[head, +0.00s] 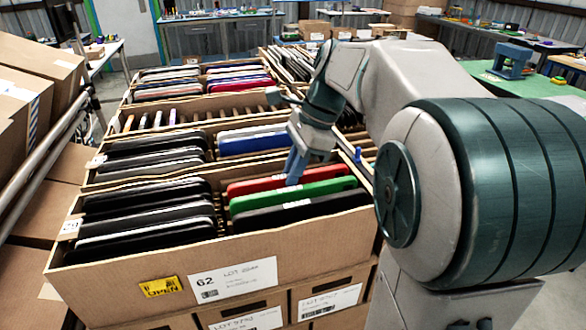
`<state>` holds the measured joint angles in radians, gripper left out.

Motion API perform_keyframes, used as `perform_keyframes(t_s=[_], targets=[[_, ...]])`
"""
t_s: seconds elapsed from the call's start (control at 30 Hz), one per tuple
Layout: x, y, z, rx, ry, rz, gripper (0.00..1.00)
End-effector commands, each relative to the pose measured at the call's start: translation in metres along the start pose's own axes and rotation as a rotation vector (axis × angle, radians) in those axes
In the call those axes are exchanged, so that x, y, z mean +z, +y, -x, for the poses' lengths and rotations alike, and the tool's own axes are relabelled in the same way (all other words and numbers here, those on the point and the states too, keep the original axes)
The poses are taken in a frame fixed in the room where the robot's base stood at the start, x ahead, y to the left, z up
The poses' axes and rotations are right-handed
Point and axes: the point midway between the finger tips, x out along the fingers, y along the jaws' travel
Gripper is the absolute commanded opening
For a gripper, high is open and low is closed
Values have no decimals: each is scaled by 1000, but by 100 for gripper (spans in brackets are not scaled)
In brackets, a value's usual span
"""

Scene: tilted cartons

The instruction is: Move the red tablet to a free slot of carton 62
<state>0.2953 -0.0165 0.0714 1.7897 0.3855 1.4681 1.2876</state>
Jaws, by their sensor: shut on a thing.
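The red tablet (252,185) stands on edge in the right-hand column of carton 62 (130,266), just behind a green tablet (300,194). My gripper (294,172) reaches down from above and is shut on the red tablet near its middle. Its blue finger hides part of the red tablet. The tablet's lower edge is hidden behind the green one, so I cannot tell if it sits fully in a slot. Carton 62 is tilted, with a white label marked 62 on its front wall.
A black tablet (290,212) stands in front of the green one. Several black tablets (145,215) fill much of the left column. Behind are more cartons with blue (250,142), grey and red tablets, and a row of empty slots (220,108). Boxes stand at left.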

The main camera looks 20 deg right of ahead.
Motion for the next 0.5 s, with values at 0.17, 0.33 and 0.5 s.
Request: perform_keyframes(t_s=[0.17, 0.33, 0.5], targets=[[0, 0, 0, -1, 0, 0, 39], [0, 0, 0, 1, 0, 0, 39], [0, 0, 7, 0, 0, 0, 39]])
